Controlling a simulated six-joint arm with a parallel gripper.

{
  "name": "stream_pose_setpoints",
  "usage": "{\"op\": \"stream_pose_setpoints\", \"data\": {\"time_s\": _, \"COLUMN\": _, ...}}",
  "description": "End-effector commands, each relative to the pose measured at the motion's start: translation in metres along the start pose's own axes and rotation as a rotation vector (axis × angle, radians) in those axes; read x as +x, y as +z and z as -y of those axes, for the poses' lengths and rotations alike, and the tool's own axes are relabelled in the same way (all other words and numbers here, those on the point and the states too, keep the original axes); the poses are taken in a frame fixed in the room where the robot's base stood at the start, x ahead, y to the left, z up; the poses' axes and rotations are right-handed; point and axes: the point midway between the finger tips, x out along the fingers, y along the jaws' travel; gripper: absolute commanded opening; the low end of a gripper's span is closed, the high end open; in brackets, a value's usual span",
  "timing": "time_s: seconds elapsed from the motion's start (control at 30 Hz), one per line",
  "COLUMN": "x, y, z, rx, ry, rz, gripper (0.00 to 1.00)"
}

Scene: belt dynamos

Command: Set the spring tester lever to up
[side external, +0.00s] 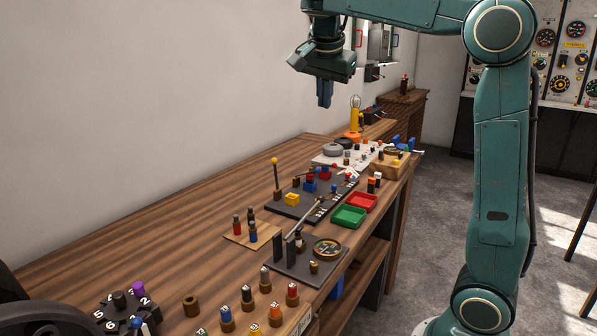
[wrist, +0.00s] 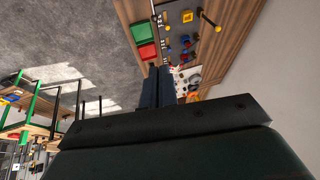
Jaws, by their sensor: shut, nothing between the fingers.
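A dark plate (side external: 300,268) near the front of the bench carries two black uprights (side external: 291,246), a round brass dial (side external: 327,248) and a long thin grey rod (side external: 304,219) that slants up to the right. Behind it, a thin upright rod with a yellow ball (side external: 275,161) stands by a dark board; the yellow ball also shows in the wrist view (wrist: 218,29). I cannot tell for certain which rod is the spring tester lever. My gripper (side external: 324,104) is shut and empty, pointing down high above the far part of the bench, apart from both rods. Its fingers show in the wrist view (wrist: 158,72).
A green tray (side external: 349,217) and a red tray (side external: 361,203) sit at the bench's right edge. A yellow block (side external: 291,199) is on the dark board. Several coloured pegs stand in front, and a yellow lamp-like post (side external: 355,117) behind.

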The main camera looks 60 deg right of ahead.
Motion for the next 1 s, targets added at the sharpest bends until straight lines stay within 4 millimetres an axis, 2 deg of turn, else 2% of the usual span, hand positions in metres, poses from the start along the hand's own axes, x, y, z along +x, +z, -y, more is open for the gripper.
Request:
{"op": "stream_pose_setpoints", "data": {"time_s": 0.17, "x": 0.024, "y": -0.019, "z": -0.005, "rx": 0.036, "ry": 0.028, "rz": -0.053, "gripper": 0.00}}
{"op": "stream_pose_setpoints", "data": {"time_s": 0.27, "x": 0.046, "y": -0.035, "z": -0.009, "rx": 0.070, "ry": 0.042, "rz": -0.098, "gripper": 0.00}}
{"op": "stream_pose_setpoints", "data": {"time_s": 0.43, "x": 0.095, "y": -0.064, "z": -0.020, "rx": 0.151, "ry": 0.041, "rz": -0.168, "gripper": 0.00}}
{"op": "stream_pose_setpoints", "data": {"time_s": 0.6, "x": 0.148, "y": -0.079, "z": -0.035, "rx": 0.253, "ry": 0.001, "rz": -0.186, "gripper": 0.00}}
{"op": "stream_pose_setpoints", "data": {"time_s": 0.77, "x": 0.195, "y": -0.080, "z": -0.053, "rx": 0.383, "ry": -0.060, "rz": -0.149, "gripper": 0.00}}
{"op": "stream_pose_setpoints", "data": {"time_s": 1.0, "x": 0.251, "y": -0.057, "z": -0.082, "rx": 0.655, "ry": -0.168, "rz": -0.005, "gripper": 0.00}}
